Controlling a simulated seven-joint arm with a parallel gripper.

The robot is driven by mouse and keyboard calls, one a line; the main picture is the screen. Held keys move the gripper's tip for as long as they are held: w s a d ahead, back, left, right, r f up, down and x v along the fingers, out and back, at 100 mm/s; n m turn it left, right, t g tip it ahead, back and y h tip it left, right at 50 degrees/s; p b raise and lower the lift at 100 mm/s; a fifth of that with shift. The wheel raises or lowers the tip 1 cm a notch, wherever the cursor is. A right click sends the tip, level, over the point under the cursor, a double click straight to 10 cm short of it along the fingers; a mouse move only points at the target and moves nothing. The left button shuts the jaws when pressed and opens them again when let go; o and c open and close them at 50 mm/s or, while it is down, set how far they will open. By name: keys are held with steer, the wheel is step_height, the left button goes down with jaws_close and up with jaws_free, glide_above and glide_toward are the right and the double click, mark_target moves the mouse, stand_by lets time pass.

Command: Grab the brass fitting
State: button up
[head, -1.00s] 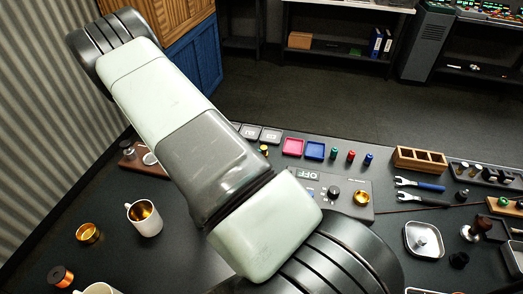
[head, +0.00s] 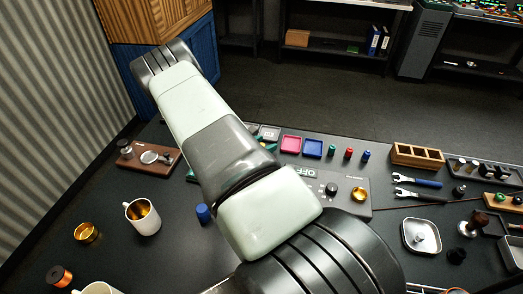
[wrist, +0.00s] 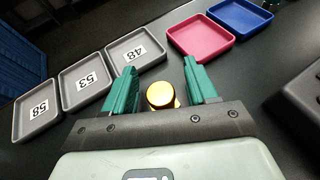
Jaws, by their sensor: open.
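A brass fitting (wrist: 161,95), a small gold cylinder with a bright round top, shows in the wrist view between the two teal fingers of my gripper (wrist: 160,76). The fingers are open, with a visible gap on each side of the fitting. I cannot tell whether their tips are down at its height.
Grey numbered trays (wrist: 85,82), a pink tray (wrist: 201,38) and a blue tray (wrist: 240,17) lie beyond the fingers. A control panel (head: 335,190) with its own brass part (head: 358,194) stands to the right. A mug (head: 143,216) and gold cup (head: 87,232) are at left.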

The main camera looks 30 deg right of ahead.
steer(key=shift+d, duration=0.15)
jaws_close()
